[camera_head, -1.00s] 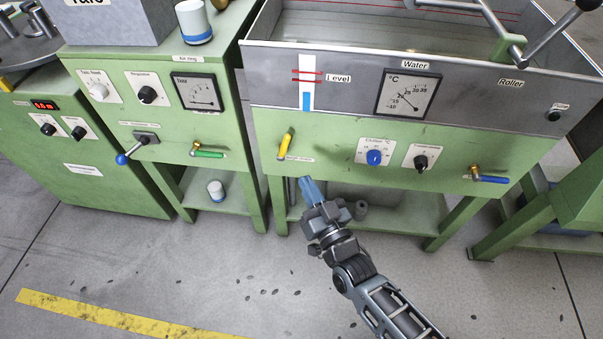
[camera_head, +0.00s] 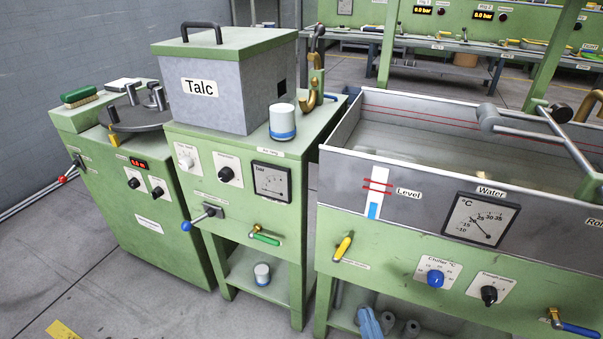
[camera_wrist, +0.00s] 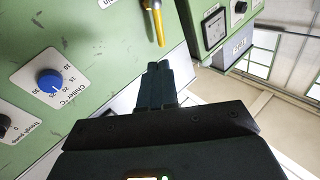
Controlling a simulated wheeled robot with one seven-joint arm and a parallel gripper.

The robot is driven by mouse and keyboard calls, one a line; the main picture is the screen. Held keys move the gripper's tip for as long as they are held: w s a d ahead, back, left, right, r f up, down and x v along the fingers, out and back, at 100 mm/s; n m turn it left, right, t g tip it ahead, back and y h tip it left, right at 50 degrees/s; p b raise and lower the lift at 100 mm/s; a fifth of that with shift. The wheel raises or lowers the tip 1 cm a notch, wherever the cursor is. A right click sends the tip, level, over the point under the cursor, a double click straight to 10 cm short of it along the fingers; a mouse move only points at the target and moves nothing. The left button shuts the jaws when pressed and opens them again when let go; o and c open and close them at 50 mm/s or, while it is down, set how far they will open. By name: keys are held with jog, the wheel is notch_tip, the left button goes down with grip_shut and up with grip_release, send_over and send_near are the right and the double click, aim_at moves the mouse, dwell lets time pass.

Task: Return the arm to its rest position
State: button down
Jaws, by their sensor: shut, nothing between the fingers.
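My gripper (camera_head: 368,322) shows only as blue fingertips at the bottom edge of the head view, in front of the water trough's lower shelf; the rest of my arm is out of that view. In the wrist view my gripper (camera_wrist: 160,72) is shut and empty. Its tips lie just below the yellow-handled valve (camera_wrist: 154,22) in the picture, apart from it as far as I can tell. The same yellow valve (camera_head: 343,247) is on the green trough front in the head view.
The water trough (camera_head: 345,212) stands at right, with a blue chiller knob (camera_head: 435,278) and a blue-handled valve (camera_head: 575,327). Left of it are the talc box (camera_head: 230,90) with a green-handled valve (camera_head: 265,238) and a green cabinet (camera_head: 150,235). Open floor (camera_head: 110,312) lies at lower left.

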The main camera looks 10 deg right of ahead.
jog(key=s+r+n+g+p, duration=0.1)
jog(key=s+r, duration=0.3)
jog(key=s, duration=0.5)
jog(key=s+r+n+g+p, duration=0.15)
jog(key=s+r, duration=0.25)
jog(key=s, duration=0.5)
jog(key=s+d+r+g+y+p, duration=0.1)
jog(key=s+r+g+p, duration=0.15)
jog(key=s+r, duration=1.1)
jog(key=m+t+h+b, duration=0.1)
jog(key=m+t+b, duration=0.3)
jog(key=b, duration=0.9)
send_near(344, 250)
jog(key=w+n+t, duration=0.1)
jog(key=w, duration=0.6)
jog(key=shift+d, duration=0.25)
jog(key=shift+r+n, duration=0.1)
jog(key=shift+n, duration=0.15)
